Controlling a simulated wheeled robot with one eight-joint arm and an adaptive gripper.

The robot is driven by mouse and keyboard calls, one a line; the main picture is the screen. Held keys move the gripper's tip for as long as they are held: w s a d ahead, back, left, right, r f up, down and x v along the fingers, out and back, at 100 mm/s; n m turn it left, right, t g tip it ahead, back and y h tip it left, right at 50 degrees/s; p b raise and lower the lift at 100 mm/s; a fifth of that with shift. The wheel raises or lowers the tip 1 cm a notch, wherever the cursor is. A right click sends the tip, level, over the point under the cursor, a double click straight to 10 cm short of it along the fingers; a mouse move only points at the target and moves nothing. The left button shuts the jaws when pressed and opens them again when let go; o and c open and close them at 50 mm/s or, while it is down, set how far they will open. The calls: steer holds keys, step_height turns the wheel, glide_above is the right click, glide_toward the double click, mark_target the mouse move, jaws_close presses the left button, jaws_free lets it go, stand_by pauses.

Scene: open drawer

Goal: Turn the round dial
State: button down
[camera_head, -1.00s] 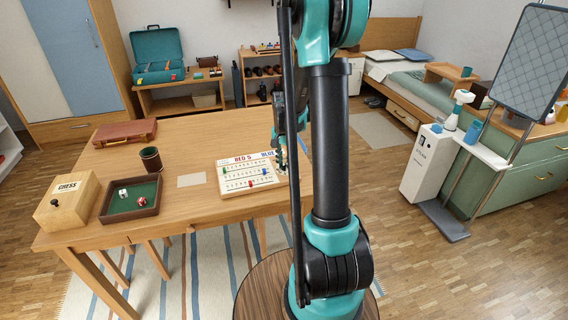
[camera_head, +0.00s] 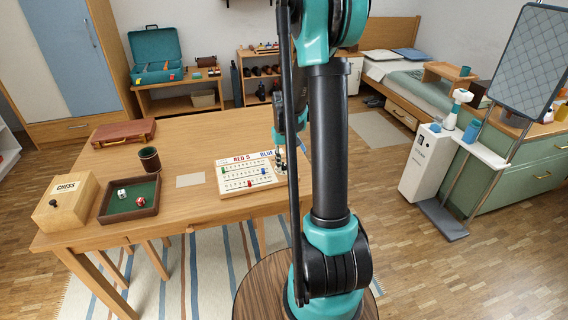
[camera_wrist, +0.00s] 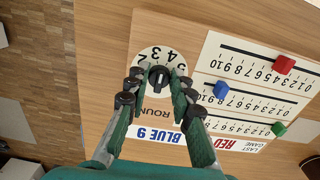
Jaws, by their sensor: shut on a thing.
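The round dial (camera_wrist: 147,57) is a pale disc with printed numbers and a dark knob (camera_wrist: 159,76) at its centre. It lies on the wooden scoreboard (camera_wrist: 118,100), above the word "ROUND" in the wrist view. My gripper (camera_wrist: 160,85) has its green fingers with black joints on both sides of the knob and is shut on it. The fingers hide part of the disc's lower rim. In the head view my gripper (camera_head: 280,160) is at the right end of the scoreboard (camera_head: 245,190), and my arm hides the dial.
Beside the dial are number scales with a red slider (camera_wrist: 284,64), a blue slider (camera_wrist: 221,89) and a green slider (camera_wrist: 279,128). A dice tray (camera_head: 150,208), a dice cup (camera_head: 150,160) and a chess box (camera_head: 62,212) stand on the table's left side.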

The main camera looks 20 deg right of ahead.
steer(key=shift+d+n, duration=0.1)
steer(key=shift+n, duration=1.8)
steer(key=c, duration=1.3)
jaws_free()
step_height(320, 180, up, 12)
steer(key=shift+r, duration=0.1)
